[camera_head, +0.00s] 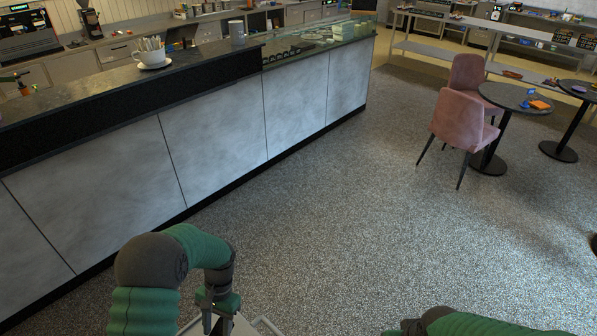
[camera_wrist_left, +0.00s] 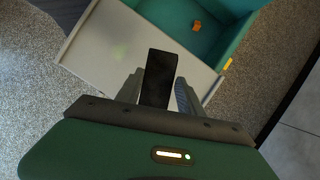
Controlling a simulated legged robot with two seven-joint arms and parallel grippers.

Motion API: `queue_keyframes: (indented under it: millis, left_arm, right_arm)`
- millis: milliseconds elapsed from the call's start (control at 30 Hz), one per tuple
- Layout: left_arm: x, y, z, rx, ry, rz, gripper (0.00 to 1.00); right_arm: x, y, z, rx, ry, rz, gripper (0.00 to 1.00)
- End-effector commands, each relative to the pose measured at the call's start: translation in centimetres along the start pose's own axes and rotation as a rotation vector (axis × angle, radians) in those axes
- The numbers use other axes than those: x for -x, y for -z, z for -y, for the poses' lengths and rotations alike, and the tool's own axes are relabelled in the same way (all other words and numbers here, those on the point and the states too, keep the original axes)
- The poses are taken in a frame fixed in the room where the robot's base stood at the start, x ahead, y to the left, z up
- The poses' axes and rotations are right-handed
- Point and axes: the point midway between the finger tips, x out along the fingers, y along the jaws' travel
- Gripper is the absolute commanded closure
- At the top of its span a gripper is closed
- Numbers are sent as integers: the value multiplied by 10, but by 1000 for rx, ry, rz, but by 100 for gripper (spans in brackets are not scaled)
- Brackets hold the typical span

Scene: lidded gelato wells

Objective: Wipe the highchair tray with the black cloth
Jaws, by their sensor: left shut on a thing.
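The highchair tray (camera_wrist_left: 100,45) is a pale grey panel in the left wrist view, with a faint greenish smudge on it. Its pale corner also shows at the bottom edge of the head view (camera_head: 243,328). My left gripper (camera_head: 212,306) is over the tray. In the left wrist view its fingers (camera_wrist_left: 158,92) are shut on a small dark block-like thing, which looks like the black cloth (camera_wrist_left: 158,75). I cannot tell whether the cloth touches the tray. My right arm shows at the bottom right of the head view; its fingers are out of the picture.
A teal compartment (camera_wrist_left: 185,18) with a small orange piece (camera_wrist_left: 197,26) adjoins the tray. A long counter (camera_head: 215,110) with grey panels runs along the left. Pink chairs (camera_head: 462,110) and round tables (camera_head: 515,97) stand at the right. The speckled floor between is clear.

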Motion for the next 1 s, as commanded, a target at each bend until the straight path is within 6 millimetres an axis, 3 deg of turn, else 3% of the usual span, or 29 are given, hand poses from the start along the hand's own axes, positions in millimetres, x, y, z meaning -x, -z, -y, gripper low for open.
queue_keyframes:
  millis: [33,100,200,367,767,867,1000]
  left_arm:
    - [25,-5,-8,68,-25,-7,100]
    - [55,-15,-21,158,-64,-6,100]
    - [83,-27,-36,244,-100,-2,100]
    - [97,-33,-44,285,-119,5,100]
    - [94,-33,-44,275,-114,4,100]
    - [73,-32,-48,220,-93,11,100]
    - [12,-32,-61,30,-17,16,100]
  right_arm:
    - [-4,-1,0,0,0,0,64]
    - [-6,-1,0,0,0,0,64]
    - [-7,-2,0,0,0,0,64]
    - [-7,-2,0,0,0,0,64]
    - [-6,-1,0,0,0,0,64]
    - [-2,0,0,0,0,0,64]
    - [10,2,0,0,0,0,64]
